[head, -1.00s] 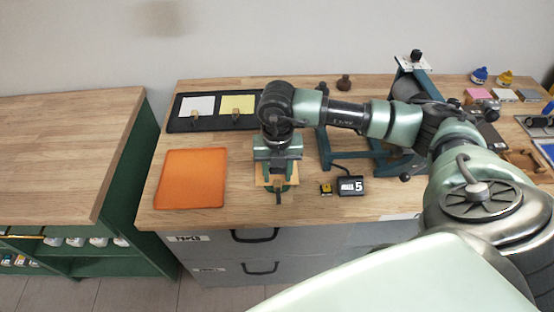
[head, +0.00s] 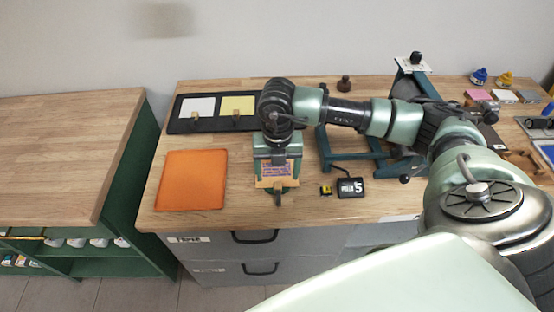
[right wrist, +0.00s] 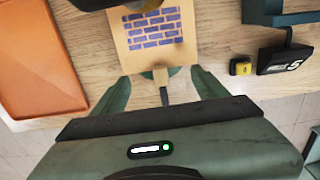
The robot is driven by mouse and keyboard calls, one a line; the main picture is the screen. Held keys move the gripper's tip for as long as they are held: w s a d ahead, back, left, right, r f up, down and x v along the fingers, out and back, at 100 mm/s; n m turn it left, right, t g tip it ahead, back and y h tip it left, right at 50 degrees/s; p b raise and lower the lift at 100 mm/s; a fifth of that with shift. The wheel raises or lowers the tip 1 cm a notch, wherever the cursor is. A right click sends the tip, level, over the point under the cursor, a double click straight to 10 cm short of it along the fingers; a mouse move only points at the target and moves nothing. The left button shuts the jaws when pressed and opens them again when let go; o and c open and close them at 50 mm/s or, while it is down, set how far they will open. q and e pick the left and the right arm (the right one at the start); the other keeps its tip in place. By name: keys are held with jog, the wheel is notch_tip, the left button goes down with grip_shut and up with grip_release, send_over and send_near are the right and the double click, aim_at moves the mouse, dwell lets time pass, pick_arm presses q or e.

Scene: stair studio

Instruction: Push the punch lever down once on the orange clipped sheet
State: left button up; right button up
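My right gripper (head: 277,150) is over the bench, at the back of a tan-orange sheet (head: 275,170) printed with purple-blue bricks. The sheet also shows in the right wrist view (right wrist: 153,30). Below its front edge are a rounded green base (head: 290,188) and a grey lever-like rod (head: 278,199) pointing towards me. In the right wrist view my two green fingers stand apart with nothing clasped, and the gripper (right wrist: 160,76) frames a small tan knob and dark rod. Contact with the lever cannot be told. The left gripper is out of view.
A flat orange panel (head: 192,180) lies left. A black board (head: 180,122) behind holds white and yellow sheets with wooden clips. A black counter reading 5 (head: 351,188) and a small yellow block (head: 326,190) are right. A blue-green frame (head: 345,158) stands behind them.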

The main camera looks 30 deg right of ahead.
jog(key=o, duration=0.4)
jog(key=s+a+r+p, duration=0.1)
jog(key=r+p, duration=0.1)
jog(key=s+a+r+p, duration=0.1)
jog(key=s+r+p, duration=0.1)
jog(key=r, duration=0.1)
jog(key=s+a+r+p, duration=0.1)
jog(key=s+r+p, duration=0.1)
jog(key=r, duration=0.1)
jog(key=shift+s, duration=0.1)
dwell(0.6)
dwell(0.4)
